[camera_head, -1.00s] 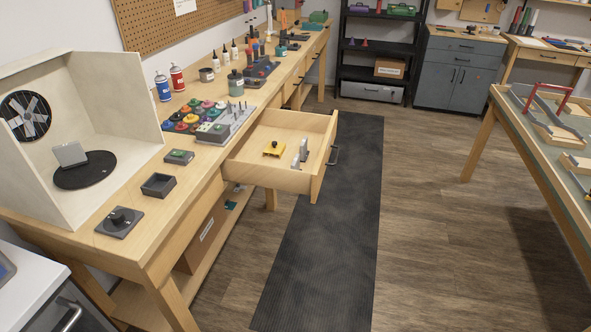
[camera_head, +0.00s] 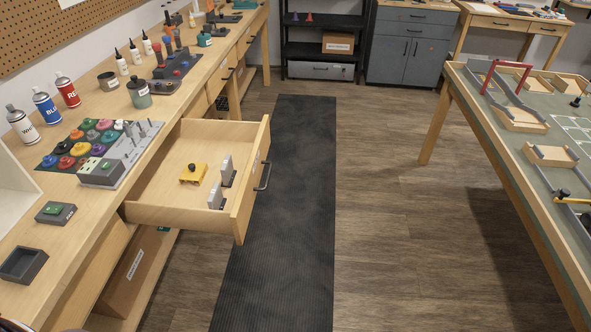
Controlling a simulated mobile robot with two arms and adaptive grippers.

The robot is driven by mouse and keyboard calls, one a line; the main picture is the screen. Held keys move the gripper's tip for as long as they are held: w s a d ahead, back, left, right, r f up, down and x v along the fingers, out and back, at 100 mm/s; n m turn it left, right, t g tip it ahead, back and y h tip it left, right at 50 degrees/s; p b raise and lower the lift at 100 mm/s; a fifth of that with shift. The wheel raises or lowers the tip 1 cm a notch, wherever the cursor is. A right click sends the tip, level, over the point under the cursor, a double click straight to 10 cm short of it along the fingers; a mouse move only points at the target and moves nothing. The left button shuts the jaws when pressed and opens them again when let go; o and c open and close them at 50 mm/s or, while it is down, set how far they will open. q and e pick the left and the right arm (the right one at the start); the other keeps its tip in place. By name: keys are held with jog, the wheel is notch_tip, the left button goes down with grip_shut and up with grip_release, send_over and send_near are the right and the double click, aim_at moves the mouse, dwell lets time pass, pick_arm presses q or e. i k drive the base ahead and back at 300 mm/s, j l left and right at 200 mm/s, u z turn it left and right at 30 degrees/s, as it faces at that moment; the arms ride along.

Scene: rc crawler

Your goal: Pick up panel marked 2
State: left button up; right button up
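I cannot make out a panel marked 2; no such number is readable in the head view. An open wooden drawer (camera_head: 160,214) holds a yellow piece with a dark knob (camera_head: 193,174) and two small light grey upright pieces, one farther back (camera_head: 227,170) and one nearer (camera_head: 216,197). Whether either grey piece carries a mark is too small to tell. The spray booth (camera_head: 14,205) shows only its pale side wall at the left edge; its inside is out of view.
The workbench (camera_head: 90,220) along the left carries spray cans (camera_head: 46,106), a board of coloured round pieces (camera_head: 85,143), a grey box with a green top (camera_head: 55,213) and an open dark tray (camera_head: 22,264). The dark floor mat (camera_head: 283,200) is clear. Another table (camera_head: 449,100) stands at the right.

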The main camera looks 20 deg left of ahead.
aim_at(215, 201)
jog(key=i+l, duration=0.15)
jog(key=i, duration=0.45)
jog(key=i+l, duration=0.15)
jog(key=i, duration=0.45)
jog(key=i+l+z, duration=0.1)
jog(key=i, duration=0.45)
jog(key=i+u, duration=0.25)
jog(key=u, duration=0.25)
jog(key=i+l+u, duration=0.1)
jog(key=i+u, duration=0.15)
jog(key=u, duration=0.25)
jog(key=i+l+u, duration=0.2)
jog(key=u, duration=0.3)
jog(key=i+l+u, duration=0.25)
jog(key=u, duration=0.2)
